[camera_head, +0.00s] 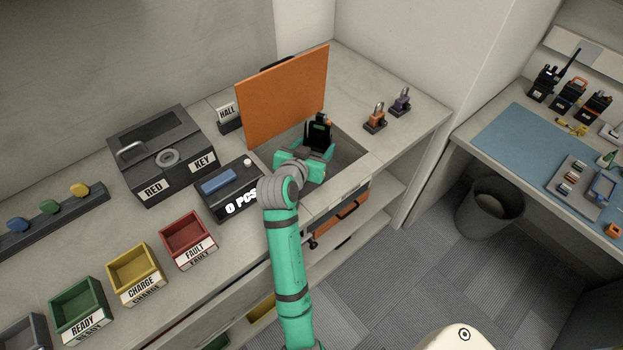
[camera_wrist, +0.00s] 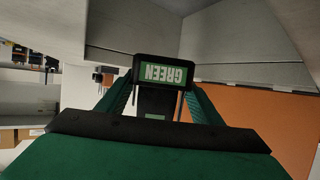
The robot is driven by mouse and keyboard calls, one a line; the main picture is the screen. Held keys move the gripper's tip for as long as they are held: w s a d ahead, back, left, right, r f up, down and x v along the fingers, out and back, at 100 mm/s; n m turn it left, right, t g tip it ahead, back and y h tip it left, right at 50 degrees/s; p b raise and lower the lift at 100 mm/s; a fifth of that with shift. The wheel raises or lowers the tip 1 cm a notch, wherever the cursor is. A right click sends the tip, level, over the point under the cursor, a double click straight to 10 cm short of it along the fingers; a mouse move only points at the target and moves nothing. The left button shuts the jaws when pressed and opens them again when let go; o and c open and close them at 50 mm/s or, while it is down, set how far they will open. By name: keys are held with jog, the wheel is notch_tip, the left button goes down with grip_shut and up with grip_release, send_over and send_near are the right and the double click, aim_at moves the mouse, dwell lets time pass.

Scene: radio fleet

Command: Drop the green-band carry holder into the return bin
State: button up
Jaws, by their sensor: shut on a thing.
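My gripper (camera_head: 308,155) is shut on the black carry holder (camera_head: 318,132), which stands up from the fingers at the open counter compartment. In the wrist view, the holder (camera_wrist: 163,71) sits between my two green fingers, and its green label reads GREEN, upside down.
A black RED KEY box (camera_head: 162,150) and a 0 PCS box (camera_head: 229,189) stand left of the compartment. An orange padlock (camera_head: 375,118) and a purple one (camera_head: 400,101) stand to its right. A dark round basket (camera_head: 489,208) stands on the floor by the blue-matted table.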

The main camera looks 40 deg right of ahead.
aim_at(319, 135)
jog(key=o, duration=1.2)
jog(key=shift+r, duration=0.1)
jog(key=shift+r, duration=0.3)
notch_tip(319, 135, up, 2)
jog(key=shift+r, duration=0.25)
jog(key=s+a+r, duration=0.2)
jog(key=s+r, duration=0.1)
jog(key=s, duration=0.1)
jog(key=s+a+r, duration=0.3)
jog(key=s, duration=0.1)
jog(key=s+a+r, duration=0.2)
jog(key=s+r, duration=0.1)
jog(key=s, duration=0.1)
jog(key=shift+a+r, duration=0.15)
jog(key=shift+r, duration=0.25)
